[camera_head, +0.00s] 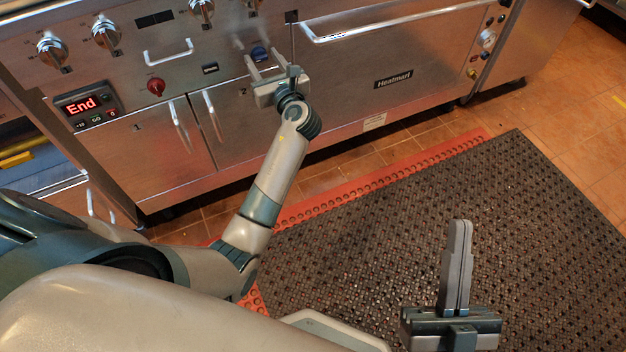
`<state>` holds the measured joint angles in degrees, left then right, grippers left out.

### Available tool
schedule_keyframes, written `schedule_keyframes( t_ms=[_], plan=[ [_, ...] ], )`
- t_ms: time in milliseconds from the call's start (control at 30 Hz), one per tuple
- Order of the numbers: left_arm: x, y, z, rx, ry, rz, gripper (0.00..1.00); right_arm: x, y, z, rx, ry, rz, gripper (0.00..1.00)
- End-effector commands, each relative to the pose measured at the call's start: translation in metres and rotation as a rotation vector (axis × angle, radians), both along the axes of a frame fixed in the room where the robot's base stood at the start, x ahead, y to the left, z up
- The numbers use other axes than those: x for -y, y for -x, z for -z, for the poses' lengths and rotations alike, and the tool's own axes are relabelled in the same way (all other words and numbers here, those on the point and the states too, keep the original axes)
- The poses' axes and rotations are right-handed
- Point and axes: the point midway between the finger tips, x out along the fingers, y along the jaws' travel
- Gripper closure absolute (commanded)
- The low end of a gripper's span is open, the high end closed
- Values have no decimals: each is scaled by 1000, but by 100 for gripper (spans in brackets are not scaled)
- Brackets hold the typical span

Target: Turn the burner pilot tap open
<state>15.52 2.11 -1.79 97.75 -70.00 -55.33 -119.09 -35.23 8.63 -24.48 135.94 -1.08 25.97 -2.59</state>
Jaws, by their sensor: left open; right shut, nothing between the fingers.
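No label shows which one is the pilot tap. My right gripper (460,224) is shut and empty, above the dark floor mat, well away from the panel.
Silver dials (106,33) line the panel's upper left. A display (86,106) reads "End". A small handle (168,54) and long oven handle (400,24) stick out near the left gripper. The perforated mat (370,225) covers the floor.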

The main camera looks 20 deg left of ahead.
Motion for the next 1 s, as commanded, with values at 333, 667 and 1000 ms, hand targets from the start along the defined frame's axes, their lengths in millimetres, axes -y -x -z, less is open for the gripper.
schedule_keyframes(
  t_ms=[333,667,1000],
  plan=[
    [46,39,-1,3,7,2,54,0,0,-12,0,0,0,100],
    [88,74,-1,4,7,1,54,0,0,-19,0,0,0,100],
    [130,111,0,4,7,1,54,0,0,-25,0,0,0,100]
  ],
)
